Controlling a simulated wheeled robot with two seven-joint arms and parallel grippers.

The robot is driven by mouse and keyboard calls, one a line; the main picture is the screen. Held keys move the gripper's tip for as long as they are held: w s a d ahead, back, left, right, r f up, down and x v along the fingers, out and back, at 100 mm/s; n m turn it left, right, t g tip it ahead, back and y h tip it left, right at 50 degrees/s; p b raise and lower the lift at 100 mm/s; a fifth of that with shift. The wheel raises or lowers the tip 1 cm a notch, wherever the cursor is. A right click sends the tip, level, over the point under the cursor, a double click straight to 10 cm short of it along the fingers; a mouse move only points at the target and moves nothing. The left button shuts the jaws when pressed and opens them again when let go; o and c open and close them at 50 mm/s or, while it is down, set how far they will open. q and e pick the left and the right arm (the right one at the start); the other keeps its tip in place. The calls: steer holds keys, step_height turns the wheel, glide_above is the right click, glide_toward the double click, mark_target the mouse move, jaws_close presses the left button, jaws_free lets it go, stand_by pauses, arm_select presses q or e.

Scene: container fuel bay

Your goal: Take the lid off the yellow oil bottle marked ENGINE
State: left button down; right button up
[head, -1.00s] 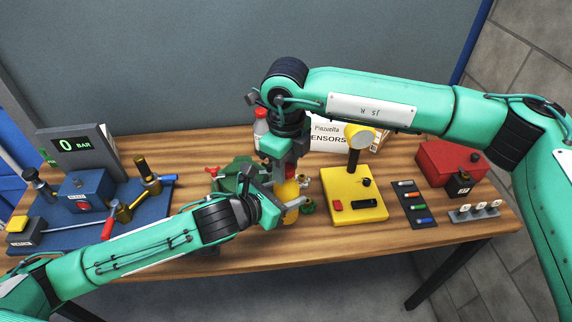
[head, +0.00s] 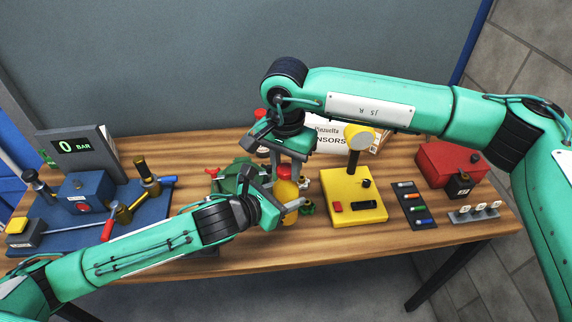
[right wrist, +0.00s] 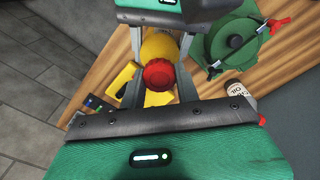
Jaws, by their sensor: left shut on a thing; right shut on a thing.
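The yellow oil bottle (head: 287,190) stands on the wooden bench at the middle, partly hidden by my grippers. Its red lid (right wrist: 160,75) shows in the right wrist view above the yellow body (right wrist: 158,46). My left gripper (head: 284,208) is shut on the bottle's body from the left. My right gripper (head: 286,170) points down from above, its fingers on either side of the red lid and shut on it. The lid appears to sit on the bottle's top; whether it is loose I cannot tell. The ENGINE mark is not readable.
Another bottle with a red cap (head: 260,113) is behind. A yellow stand (head: 356,190) is to the right, and a blue pressure rig (head: 150,208) at left.

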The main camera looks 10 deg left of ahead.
arm_select(q)
steer(key=shift+s+r, duration=0.1)
arm_select(e)
steer(key=n, duration=0.4)
steer(key=shift+w+d, duration=0.1)
steer(key=shift+w, duration=0.15)
steer(key=shift+r, duration=0.1)
arm_select(q)
steer(key=shift+f, duration=0.2)
arm_select(e)
steer(key=shift+r, duration=0.65)
arm_select(q)
steer(key=shift+r, duration=0.1)
arm_select(e)
steer(key=shift+s+r, duration=0.1)
steer(key=shift+r, duration=0.3)
arm_select(q)
steer(key=shift+r, duration=0.1)
arm_select(e)
steer(key=shift+n, duration=0.3)
steer(key=shift+r, duration=2)
steer(key=shift+f, duration=0.1)
